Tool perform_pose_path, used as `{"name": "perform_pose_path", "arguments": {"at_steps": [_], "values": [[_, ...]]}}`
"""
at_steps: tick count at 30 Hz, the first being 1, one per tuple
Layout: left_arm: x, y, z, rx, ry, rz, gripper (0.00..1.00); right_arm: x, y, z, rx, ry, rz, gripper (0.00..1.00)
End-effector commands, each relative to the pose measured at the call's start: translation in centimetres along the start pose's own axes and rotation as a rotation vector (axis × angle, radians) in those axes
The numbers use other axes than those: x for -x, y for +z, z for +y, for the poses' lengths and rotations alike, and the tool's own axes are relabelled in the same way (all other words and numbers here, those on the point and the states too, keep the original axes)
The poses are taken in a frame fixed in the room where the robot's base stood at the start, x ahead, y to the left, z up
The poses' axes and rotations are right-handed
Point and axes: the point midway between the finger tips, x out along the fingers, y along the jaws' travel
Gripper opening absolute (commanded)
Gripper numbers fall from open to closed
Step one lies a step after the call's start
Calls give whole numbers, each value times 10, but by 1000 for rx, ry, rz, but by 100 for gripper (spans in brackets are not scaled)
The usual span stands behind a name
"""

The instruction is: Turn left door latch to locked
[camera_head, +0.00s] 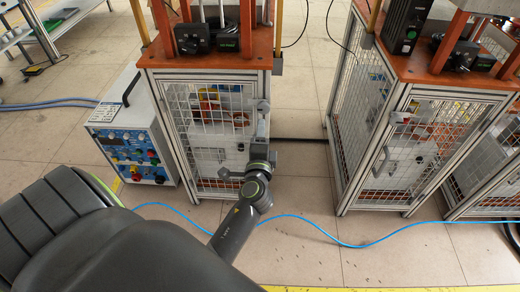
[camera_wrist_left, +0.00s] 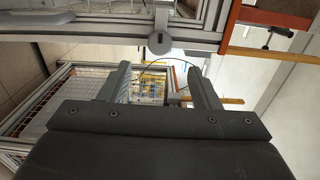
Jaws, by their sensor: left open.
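The left cabinet's wire-mesh door (camera_head: 205,125) stands shut under an orange top. Its grey latch (camera_head: 262,106) is at the door's right edge, partly hard to make out beside my gripper. In the left wrist view the latch (camera_wrist_left: 160,43) shows as a round grey hub with a short bar pointing up in the picture. My left gripper (camera_head: 262,134) is in front of the door's right edge, just below the latch in the head view. In the left wrist view the left gripper's fingers (camera_wrist_left: 158,72) are apart and empty, with the latch beyond and between the tips. My right gripper is out of view.
A second mesh cabinet (camera_head: 385,140) stands to the right, with a floor gap between. A blue-and-white control box (camera_head: 130,140) stands left of the left cabinet. A blue hose (camera_head: 310,222) lies across the floor in front. A bench (camera_head: 50,25) is at the far left.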

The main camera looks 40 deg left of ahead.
Motion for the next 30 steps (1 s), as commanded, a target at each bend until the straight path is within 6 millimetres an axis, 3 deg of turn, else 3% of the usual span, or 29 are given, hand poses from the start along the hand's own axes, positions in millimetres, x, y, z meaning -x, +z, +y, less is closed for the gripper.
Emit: {"name": "perform_pose_path", "arguments": {"at_steps": [3, 9, 18, 30], "values": [[24, 0, 2, 3, 3, -2, 57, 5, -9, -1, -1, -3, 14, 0], [45, 0, 2, 1, 2, 0, 57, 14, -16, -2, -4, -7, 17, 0], [51, 0, 0, -1, -1, 1, 57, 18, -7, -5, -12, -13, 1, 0], [51, 0, 1, 2, 2, 1, 57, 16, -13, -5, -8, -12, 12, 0]]}}
